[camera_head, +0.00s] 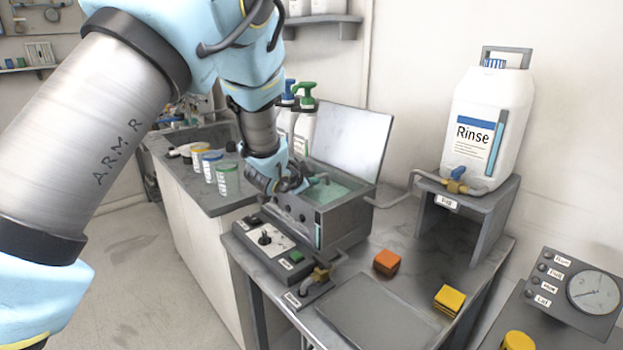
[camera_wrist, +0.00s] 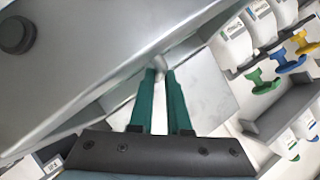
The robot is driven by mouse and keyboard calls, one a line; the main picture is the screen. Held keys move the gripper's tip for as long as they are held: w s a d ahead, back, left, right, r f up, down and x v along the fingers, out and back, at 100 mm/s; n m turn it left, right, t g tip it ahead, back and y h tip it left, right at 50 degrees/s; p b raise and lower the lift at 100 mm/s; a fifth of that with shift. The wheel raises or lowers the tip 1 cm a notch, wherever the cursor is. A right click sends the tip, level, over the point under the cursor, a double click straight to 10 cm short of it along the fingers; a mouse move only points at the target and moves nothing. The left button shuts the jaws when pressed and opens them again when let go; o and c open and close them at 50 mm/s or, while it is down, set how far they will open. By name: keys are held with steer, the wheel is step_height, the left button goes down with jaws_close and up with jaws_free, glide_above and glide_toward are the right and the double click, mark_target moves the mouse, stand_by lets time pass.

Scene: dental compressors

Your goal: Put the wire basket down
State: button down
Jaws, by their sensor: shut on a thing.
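My gripper (camera_head: 318,181) is at the open tank (camera_head: 345,222), above its pale green liquid (camera_head: 342,190). In the wrist view my gripper's green fingers (camera_wrist: 162,75) are close together on a small grey rounded piece (camera_wrist: 161,63). This looks like the handle of the wire basket. The basket's mesh cannot be made out in either view, so I cannot tell whether it touches the tank floor. The tank's lid (camera_head: 341,143) stands raised behind.
A control box (camera_head: 270,242) adjoins the tank's front left. An orange block (camera_head: 387,262) and a yellow block (camera_head: 449,300) lie on the bench. The Rinse jug (camera_head: 487,125) stands on a raised stand at right. Pump bottles (camera_head: 303,130) stand behind, left of the lid.

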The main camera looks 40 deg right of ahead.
steer(key=shift+f+b, duration=0.35)
steer(key=c, duration=0.9)
jaws_free()
steer(key=v, duration=0.4)
steer(key=b+v, duration=0.1)
steer(key=v, duration=0.3)
steer(key=r+v, duration=0.1)
steer(key=v, duration=0.3)
steer(key=shift+b, duration=0.4)
